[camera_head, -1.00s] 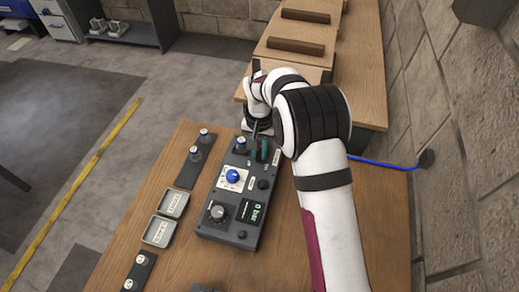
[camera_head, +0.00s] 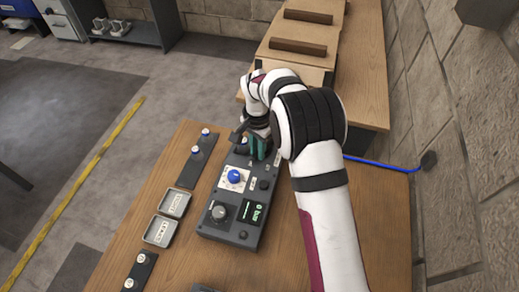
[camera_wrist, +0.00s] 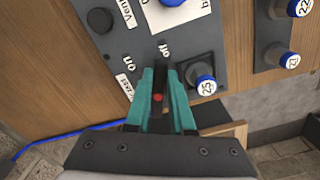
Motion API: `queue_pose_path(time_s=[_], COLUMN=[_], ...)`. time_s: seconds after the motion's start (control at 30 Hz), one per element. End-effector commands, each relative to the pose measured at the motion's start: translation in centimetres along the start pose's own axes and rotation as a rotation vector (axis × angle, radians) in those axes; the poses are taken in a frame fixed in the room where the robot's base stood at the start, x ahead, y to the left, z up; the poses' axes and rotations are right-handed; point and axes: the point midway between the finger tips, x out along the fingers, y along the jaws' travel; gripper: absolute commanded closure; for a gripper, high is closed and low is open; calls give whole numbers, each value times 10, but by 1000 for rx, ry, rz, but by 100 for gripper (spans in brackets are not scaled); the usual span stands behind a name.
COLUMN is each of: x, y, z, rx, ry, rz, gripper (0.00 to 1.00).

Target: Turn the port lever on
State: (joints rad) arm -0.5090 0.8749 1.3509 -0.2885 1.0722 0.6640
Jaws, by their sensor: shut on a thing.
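The control panel (camera_head: 237,200) is a dark grey box on the wooden table. My gripper (camera_head: 257,150) is at its far end, with teal fingers pointing down at the panel. In the wrist view the gripper (camera_wrist: 161,88) is shut around the dark port lever (camera_wrist: 157,113), which shows a red spot between the fingers. The labels "on" (camera_wrist: 128,63) and "off" (camera_wrist: 165,50) show just beyond the fingertips, "on" to the left. The fingers hide much of the lever, so its exact angle is hard to tell. A white label by the left finger is partly covered.
A blue-capped knob marked 25 (camera_wrist: 204,85) stands close to the right finger. The panel also carries a blue knob (camera_head: 235,176), a grey dial (camera_head: 219,212) and a pressure display (camera_head: 254,212). Knob strips and two trays (camera_head: 158,232) lie left. A blue cable (camera_head: 383,162) runs right.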

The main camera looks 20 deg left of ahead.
Motion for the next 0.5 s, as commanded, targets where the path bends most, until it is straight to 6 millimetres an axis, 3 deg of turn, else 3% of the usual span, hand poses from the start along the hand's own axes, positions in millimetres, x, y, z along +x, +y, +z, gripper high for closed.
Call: queue_pose_path(time_s=[0.5], x=[0], y=[-12], z=[-4], rx=[488], ry=[1], rz=[-1], gripper=[100])
